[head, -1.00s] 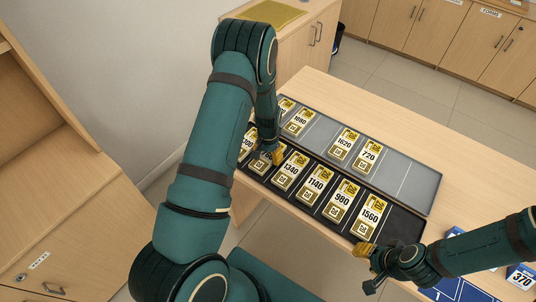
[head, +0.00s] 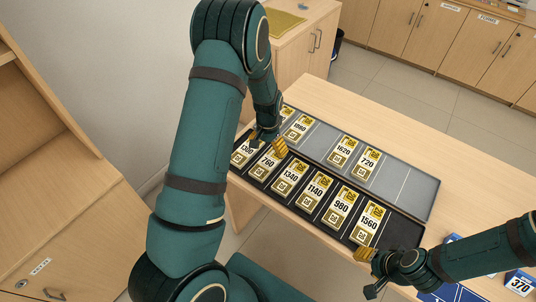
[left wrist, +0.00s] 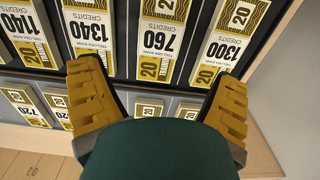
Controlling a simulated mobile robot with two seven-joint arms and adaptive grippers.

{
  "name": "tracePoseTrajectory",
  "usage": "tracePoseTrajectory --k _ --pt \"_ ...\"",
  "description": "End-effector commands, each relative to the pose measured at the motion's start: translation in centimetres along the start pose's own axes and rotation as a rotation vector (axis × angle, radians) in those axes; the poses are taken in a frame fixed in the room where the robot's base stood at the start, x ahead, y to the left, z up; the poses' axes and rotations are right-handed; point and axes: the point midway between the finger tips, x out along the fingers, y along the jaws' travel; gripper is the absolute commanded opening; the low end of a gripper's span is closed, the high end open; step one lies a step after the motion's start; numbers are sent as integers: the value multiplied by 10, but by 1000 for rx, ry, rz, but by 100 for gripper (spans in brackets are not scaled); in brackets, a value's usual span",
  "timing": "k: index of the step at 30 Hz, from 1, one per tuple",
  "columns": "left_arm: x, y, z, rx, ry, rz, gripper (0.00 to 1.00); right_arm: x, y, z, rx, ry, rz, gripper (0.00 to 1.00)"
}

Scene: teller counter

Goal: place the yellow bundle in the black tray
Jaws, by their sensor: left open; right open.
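Several yellow bundles lie in a row in the black tray (head: 402,233), among them the 1300 bundle (head: 246,152), 760 bundle (head: 265,166), 1340 bundle (head: 288,176) and 1560 bundle (head: 367,226). My left gripper (head: 268,143) is open and empty, above the far side of the black tray by the 760 and 1300 bundles. In the left wrist view the 760 bundle (left wrist: 160,42) lies flat beyond the gap between the spread fingers (left wrist: 158,98). The 1300 bundle (left wrist: 230,38) lies beside it. My right gripper (head: 367,270) is open at the tray's near right end, partly hidden.
A grey tray (head: 400,184) behind the black one holds more yellow bundles, including the 1620 bundle (head: 341,152) and 720 bundle (head: 368,163); its right part is empty. Blue bundles (head: 520,283) lie at the right. The table (head: 455,175) is clear behind the trays.

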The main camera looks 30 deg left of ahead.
Motion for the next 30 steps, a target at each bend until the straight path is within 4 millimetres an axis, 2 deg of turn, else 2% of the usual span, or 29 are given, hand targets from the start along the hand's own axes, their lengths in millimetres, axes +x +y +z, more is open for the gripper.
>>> tracePoseTrajectory --k 1,6,9,11,14,18,22,24,26,30 --pt "-11 0 -1 0 3 0 90 -2 -1 -1 0 1 0 47" --pt "-29 0 0 -1 1 0 90 -3 -1 -2 1 3 0 47" --pt "-30 4 2 -1 0 5 90 -4 -1 -2 1 4 0 47" --pt "-22 14 6 -7 5 18 90 -4 -1 -2 1 4 0 47" --pt "4 49 24 -31 26 66 90 -4 -1 -2 1 4 0 47" --pt "41 123 65 -95 76 166 90 -4 -1 -2 1 4 0 47" --pt "52 182 105 -166 117 255 90 -4 -1 -2 1 4 0 47" --pt "52 204 123 -197 133 293 90 -4 -1 -2 1 4 0 47" --pt "50 217 133 -218 145 316 90 -4 -1 -2 1 3 0 47" --pt "47 230 145 -244 159 342 90 -4 -1 -2 1 3 0 47"
